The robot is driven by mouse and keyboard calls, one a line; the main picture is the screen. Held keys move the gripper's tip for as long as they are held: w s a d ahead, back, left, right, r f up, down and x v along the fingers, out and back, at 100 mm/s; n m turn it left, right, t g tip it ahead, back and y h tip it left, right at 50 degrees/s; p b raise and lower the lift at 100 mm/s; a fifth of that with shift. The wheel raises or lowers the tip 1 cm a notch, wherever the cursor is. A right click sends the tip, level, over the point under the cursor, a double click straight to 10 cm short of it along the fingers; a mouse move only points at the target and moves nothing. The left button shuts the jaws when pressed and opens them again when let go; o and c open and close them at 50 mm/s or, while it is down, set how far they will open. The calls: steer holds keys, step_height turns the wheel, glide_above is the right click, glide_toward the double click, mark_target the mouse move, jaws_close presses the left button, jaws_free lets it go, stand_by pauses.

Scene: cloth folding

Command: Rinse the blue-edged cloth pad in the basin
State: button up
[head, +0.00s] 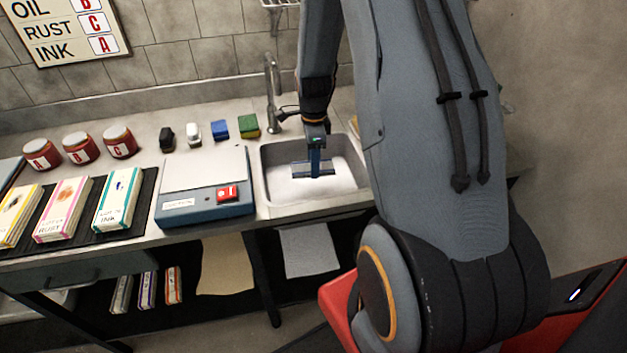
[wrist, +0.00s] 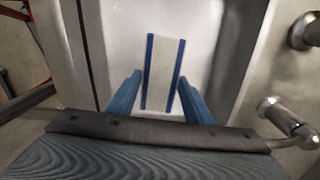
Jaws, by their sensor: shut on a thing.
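The blue-edged cloth pad (head: 299,169) is a pale strip with dark blue long edges. In the wrist view the pad (wrist: 163,73) lies ahead of and between my two blue fingers. My gripper (head: 316,172) points down into the basin (head: 274,155), shut on the pad; it also shows in the wrist view (wrist: 160,92). The pad is inside the basin, low over or at the whitish surface (head: 300,192) there. I cannot tell whether it is under that surface. The fingers hide part of the pad in the head view.
A tap (head: 271,85) stands behind the basin. A blue-grey machine with a red switch (head: 205,190) stands left of it. Coloured blocks (head: 219,129), red jars (head: 80,148) and labelled cloth stacks (head: 118,199) lie further left. Cloths (head: 308,250) hang below the counter.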

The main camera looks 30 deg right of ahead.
steer(key=shift+r+p, duration=2)
steer(key=shift+r, duration=1.4)
step_height(320, 180, up, 4)
steer(key=shift+p, duration=1.25)
steer(key=shift+s, duration=0.1)
